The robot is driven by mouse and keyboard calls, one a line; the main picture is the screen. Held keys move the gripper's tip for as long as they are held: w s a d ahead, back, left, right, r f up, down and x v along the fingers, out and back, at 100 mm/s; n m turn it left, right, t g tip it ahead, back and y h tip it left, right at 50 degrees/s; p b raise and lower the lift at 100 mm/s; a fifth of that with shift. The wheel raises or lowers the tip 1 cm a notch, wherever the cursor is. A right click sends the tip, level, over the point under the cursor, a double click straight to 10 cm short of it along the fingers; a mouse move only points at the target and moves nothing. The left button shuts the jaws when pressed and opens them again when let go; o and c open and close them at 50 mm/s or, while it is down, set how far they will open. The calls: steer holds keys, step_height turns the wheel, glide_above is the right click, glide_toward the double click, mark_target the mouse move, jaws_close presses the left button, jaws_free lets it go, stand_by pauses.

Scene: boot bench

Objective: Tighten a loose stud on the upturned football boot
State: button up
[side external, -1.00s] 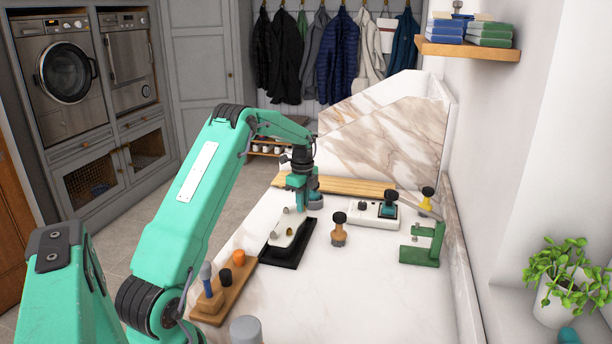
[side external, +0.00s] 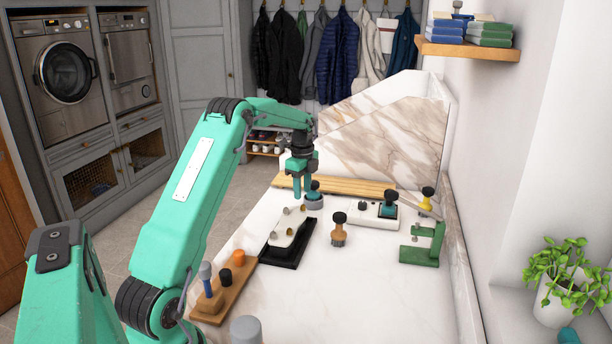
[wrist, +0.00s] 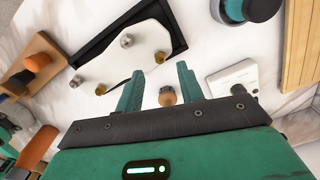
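The upturned boot (side external: 287,232) lies with its white sole up on a black stand (side external: 283,256); in the wrist view the sole (wrist: 140,62) is at upper left. Several studs, some silver (wrist: 127,41) and some brass (wrist: 160,57), stick out of the sole; which is loose I cannot tell. My gripper (side external: 303,193) is above the bench, behind the boot. In the wrist view its fingers (wrist: 158,80) are apart with nothing held between them. A wooden-handled tool with a black top (side external: 338,232) stands right of the boot.
A wooden rack (side external: 225,290) with a blue-handled tool and orange and black knobs is at front left. A white block (side external: 373,217) and green clamp (side external: 422,245) stand right. A wooden strip (side external: 350,186) lies behind. The front right bench is clear.

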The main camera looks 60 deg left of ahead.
mark_target(304, 206)
steer(key=shift+r, duration=1.45)
steer(key=shift+d+r, duration=0.3)
steer(key=shift+d, duration=0.05)
steer(key=s+d+r+n+t, duration=0.1)
steer(key=s+d+r+n, duration=0.2)
steer(key=d+r, duration=0.5)
steer(key=s+d+r+n+t, duration=0.1)
steer(key=s+d+r+n, duration=0.3)
steer(key=d, duration=0.8)
steer(key=s+d+f+n+t, duration=0.2)
steer(key=s+d+n, duration=0.3)
steer(key=s+d, duration=0.9)
steer(key=shift+s+f+t, duration=0.25)
steer(key=shift+s+t, duration=0.55)
steer(key=shift+s, duration=0.9)
